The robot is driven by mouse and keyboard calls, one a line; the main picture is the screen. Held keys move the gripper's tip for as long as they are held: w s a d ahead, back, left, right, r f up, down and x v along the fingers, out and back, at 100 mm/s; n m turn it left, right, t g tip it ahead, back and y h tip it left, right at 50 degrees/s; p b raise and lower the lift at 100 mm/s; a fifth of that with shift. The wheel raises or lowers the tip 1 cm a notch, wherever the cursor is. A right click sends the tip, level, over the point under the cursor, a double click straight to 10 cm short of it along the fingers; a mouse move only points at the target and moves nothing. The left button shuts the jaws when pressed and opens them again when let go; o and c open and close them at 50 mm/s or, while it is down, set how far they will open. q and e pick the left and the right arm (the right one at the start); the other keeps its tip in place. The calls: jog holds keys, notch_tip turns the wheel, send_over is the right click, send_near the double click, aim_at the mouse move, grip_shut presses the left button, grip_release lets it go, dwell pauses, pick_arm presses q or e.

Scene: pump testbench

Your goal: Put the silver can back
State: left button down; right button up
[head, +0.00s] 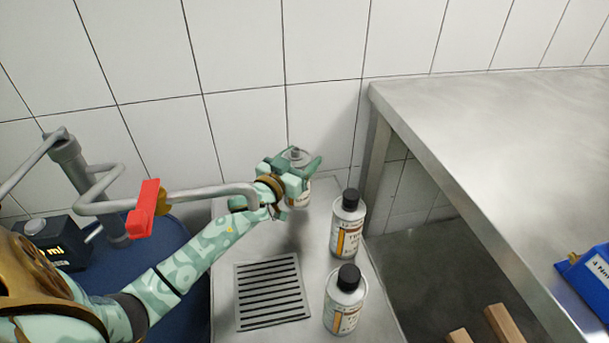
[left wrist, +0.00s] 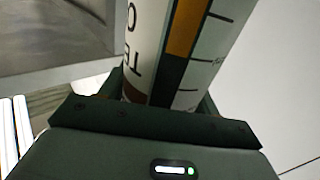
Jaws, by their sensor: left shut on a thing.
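My left gripper (head: 292,174) is shut on the silver can (head: 304,196) near the tiled wall, at the back of the low metal top. The can's grey top shows between the fingers and its lower body just below them; the fingers hide its middle. I cannot tell whether its base touches the metal top. In the left wrist view the can (left wrist: 147,45) stands between the fingers, with a white, orange and dark label with scale marks. My right gripper is not in view.
Two similar cans with black caps stand on the metal top (head: 222,290), one at middle right (head: 347,228) and one nearer (head: 343,305). A drain grate (head: 272,292) lies left of them. A pipe with a red lever (head: 146,208) crosses above my arm. A steel table (head: 510,140) is at right.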

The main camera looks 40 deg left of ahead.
pick_arm(q)
notch_tip(320, 180, down, 3)
jog(key=shift+f+b, duration=0.1)
jog(key=shift+b, duration=0.65)
jog(key=shift+c, duration=1.8)
grip_release()
jog(key=shift+s, duration=0.1)
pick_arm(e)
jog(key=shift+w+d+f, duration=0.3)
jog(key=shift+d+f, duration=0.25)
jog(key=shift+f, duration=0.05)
pick_arm(q)
jog(key=s+p, duration=0.4)
jog(key=s, duration=0.8)
jog(key=shift+d, duration=0.45)
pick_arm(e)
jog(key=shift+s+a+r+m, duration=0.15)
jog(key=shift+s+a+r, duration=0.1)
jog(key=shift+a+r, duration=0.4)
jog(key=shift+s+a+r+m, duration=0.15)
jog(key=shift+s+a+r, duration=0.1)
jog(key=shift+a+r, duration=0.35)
